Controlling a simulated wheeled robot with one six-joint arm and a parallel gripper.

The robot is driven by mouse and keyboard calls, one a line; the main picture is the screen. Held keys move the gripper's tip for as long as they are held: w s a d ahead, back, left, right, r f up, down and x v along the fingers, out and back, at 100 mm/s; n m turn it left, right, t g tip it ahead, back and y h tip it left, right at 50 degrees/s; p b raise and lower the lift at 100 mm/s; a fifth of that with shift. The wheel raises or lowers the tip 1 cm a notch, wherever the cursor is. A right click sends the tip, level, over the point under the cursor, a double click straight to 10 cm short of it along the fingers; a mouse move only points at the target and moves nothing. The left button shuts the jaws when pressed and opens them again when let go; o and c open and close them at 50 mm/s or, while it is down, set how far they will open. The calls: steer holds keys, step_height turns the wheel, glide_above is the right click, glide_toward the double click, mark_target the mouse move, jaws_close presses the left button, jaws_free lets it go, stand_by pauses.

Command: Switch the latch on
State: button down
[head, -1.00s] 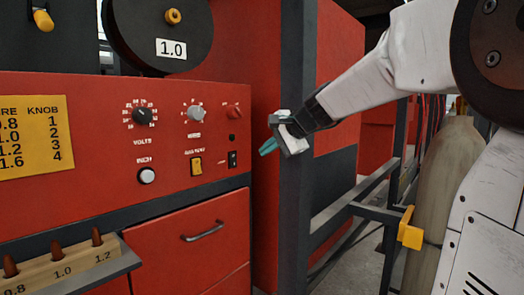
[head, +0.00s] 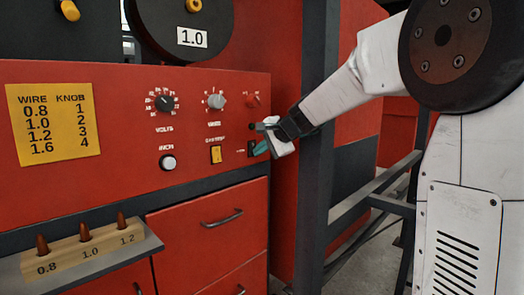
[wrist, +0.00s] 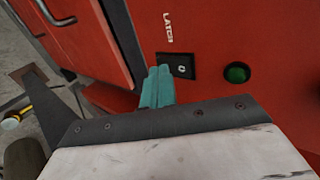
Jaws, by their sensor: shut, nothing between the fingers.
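The latch is a small black rocker switch (wrist: 176,65) in the red panel, beside a white LATCH label (wrist: 168,28) in the wrist view. A white round mark shows on its visible part; I cannot tell which way it is set. In the head view the switch (head: 252,147) is partly covered by my gripper (head: 261,149). My gripper's teal fingers (wrist: 157,72) are shut and empty. Their tips are right at the switch's edge, overlapping one end of it in the wrist view. I cannot tell whether they touch it.
A dark green round button (wrist: 237,72) sits beside the switch. The red panel also carries a yellow switch (head: 215,154), a white button (head: 168,162), a volts knob (head: 165,104), a grey knob (head: 215,101) and a red knob (head: 252,99). A dark post (head: 318,170) stands close by my arm.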

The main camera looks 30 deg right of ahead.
steer(key=shift+w+f, duration=0.1)
steer(key=shift+w, duration=0.05)
stand_by(0.3)
steer(key=shift+r, duration=0.95)
